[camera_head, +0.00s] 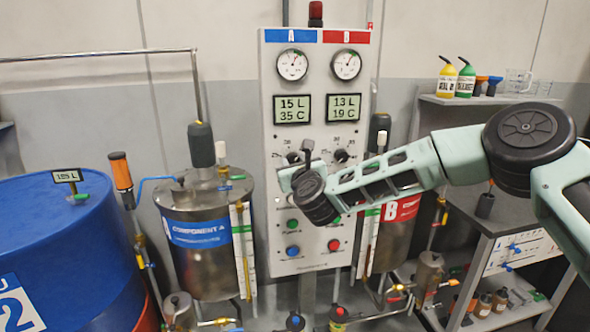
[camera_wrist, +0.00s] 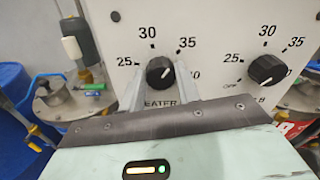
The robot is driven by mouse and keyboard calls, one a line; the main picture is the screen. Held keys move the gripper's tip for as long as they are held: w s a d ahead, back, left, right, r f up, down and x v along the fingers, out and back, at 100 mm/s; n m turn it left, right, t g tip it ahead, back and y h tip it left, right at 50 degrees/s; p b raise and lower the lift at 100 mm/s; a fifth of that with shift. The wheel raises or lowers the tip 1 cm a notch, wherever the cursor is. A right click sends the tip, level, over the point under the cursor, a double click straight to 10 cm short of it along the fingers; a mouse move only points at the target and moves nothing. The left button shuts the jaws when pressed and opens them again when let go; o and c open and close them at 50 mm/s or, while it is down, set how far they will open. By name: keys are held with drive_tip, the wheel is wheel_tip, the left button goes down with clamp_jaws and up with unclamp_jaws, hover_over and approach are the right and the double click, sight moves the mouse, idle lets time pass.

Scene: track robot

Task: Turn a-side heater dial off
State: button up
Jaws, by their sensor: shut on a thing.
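The a-side heater dial (camera_wrist: 160,72) is a black knob on the white control panel, under a printed scale with 25, 30 and 35. It also shows in the head view (camera_head: 293,157), partly behind my arm's end. My gripper (camera_wrist: 160,82) is shut on this dial, one finger at each side of it. In the head view my gripper (camera_head: 294,170) reaches the panel from the right. The exact setting of the dial's pointer is too small to read. The A display (camera_head: 292,109) reads 15 L and 35 C.
The b-side dial (camera_wrist: 267,70) is close on the right; its display (camera_head: 344,107) reads 13 L and 19 C. Green, blue and red buttons (camera_head: 334,245) sit below. Tanks A (camera_head: 205,265) and B (camera_head: 395,235) flank the panel. A blue drum (camera_head: 70,240) stands left.

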drive_tip(key=n+b, duration=0.4)
drive_tip(key=shift+a+f+n, duration=0.15)
drive_tip(key=shift+n, duration=0.15)
drive_tip(key=n+b, duration=0.3)
drive_tip(key=n, duration=0.1)
drive_tip(key=shift+n, duration=0.3)
drive_tip(key=n+b, duration=0.2)
drive_tip(key=n, duration=0.1)
drive_tip(key=n+b, duration=0.1)
drive_tip(key=n, duration=0.8)
drive_tip(key=shift+f+n+b, duration=0.1)
drive_tip(key=shift+n+b, duration=0.2)
drive_tip(key=shift+f+n+p, duration=0.2)
drive_tip(key=shift+n+p, duration=0.6)
drive_tip(key=shift+n, duration=5.2)
